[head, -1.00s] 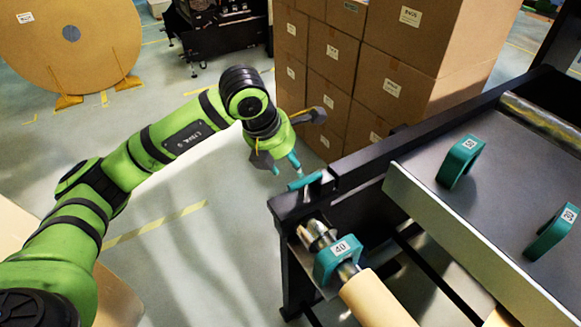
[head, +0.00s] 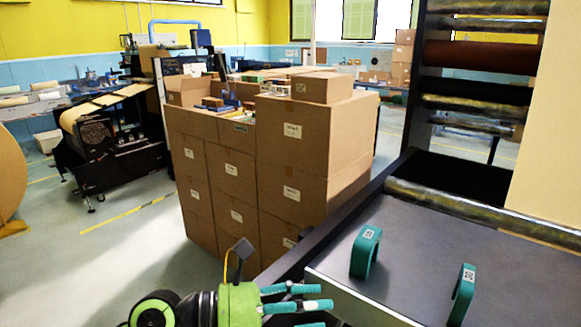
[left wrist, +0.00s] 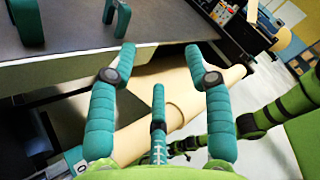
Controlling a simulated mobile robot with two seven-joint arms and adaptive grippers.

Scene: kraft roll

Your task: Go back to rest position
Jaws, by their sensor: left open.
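My left gripper (head: 308,300) is at the bottom of the head view, its teal fingers pointing right beside the machine's front plate edge. In the left wrist view its fingers (left wrist: 160,65) are spread apart with nothing between them. The tan kraft roll (left wrist: 180,97) lies beyond the fingers, apart from them as far as I can tell. A teal collar with a white label (left wrist: 75,160) shows at the lower left of that view. A green arm of mine (left wrist: 262,118) shows at the right; its gripper end is too small and dark to read.
Two teal blocks (head: 365,252) (head: 463,294) stand on the grey machine plate (head: 420,240). Stacked cardboard boxes (head: 290,145) rise just behind my left gripper. A dark machine (head: 110,135) stands at the left. Open floor (head: 110,250) lies at the lower left.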

